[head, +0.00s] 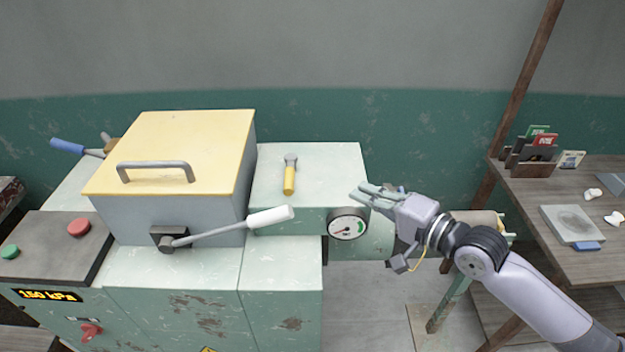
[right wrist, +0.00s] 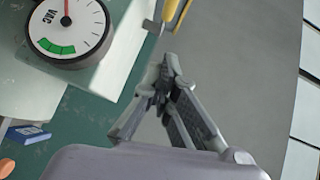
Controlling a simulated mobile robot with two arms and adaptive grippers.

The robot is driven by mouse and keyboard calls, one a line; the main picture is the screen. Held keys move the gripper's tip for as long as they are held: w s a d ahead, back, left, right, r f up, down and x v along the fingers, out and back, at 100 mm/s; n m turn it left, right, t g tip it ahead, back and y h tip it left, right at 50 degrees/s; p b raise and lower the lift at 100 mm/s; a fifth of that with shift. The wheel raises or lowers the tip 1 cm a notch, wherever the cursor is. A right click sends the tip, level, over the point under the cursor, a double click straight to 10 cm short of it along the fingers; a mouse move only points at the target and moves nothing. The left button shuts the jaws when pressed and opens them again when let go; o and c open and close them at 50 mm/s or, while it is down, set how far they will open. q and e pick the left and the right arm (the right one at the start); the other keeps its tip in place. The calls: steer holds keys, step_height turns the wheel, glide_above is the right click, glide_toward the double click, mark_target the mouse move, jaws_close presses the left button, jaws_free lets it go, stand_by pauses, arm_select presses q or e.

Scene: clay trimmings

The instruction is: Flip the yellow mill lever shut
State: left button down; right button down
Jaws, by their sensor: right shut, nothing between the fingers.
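The yellow-handled lever (head: 289,179) is on the pale green top of the mill (head: 335,165), with its grey pivot at the back and its yellow grip toward me. My right gripper (head: 362,193) is shut and empty, to the right of the lever and just above the round gauge (head: 348,224), apart from the lever. In the right wrist view its fingertips (right wrist: 165,72) meet below a yellow bar (right wrist: 173,14) cut by the top edge; I cannot tell whether this is the lever. My left gripper is not in view.
A cream-lidded box (head: 185,135) with a white-gripped lever (head: 270,217) stands left of the yellow lever. A blue-gripped lever (head: 67,146) is farther left. A wooden bench (head: 560,220) with a grey block (head: 572,222) is at the right. The gauge also shows in the wrist view (right wrist: 68,28).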

mark_target(290, 172)
steer(key=p+x, duration=0.1)
steer(key=x, duration=0.3)
steer(key=p+x, duration=0.1)
steer(key=x, duration=0.3)
steer(key=shift+w+a+r, duration=0.15)
steer(key=shift+w+a, duration=0.1)
steer(key=shift+a, duration=0.05)
steer(key=a+p, duration=0.2)
steer(key=a, duration=0.1)
steer(key=shift+w+a+f, duration=0.2)
steer(key=shift+f, duration=0.2)
steer(key=shift+s+a+f, duration=0.1)
steer(key=shift+a+f, duration=0.05)
steer(key=shift+a, duration=0.3)
steer(key=shift+f, duration=0.1)
steer(key=shift+a, duration=0.15)
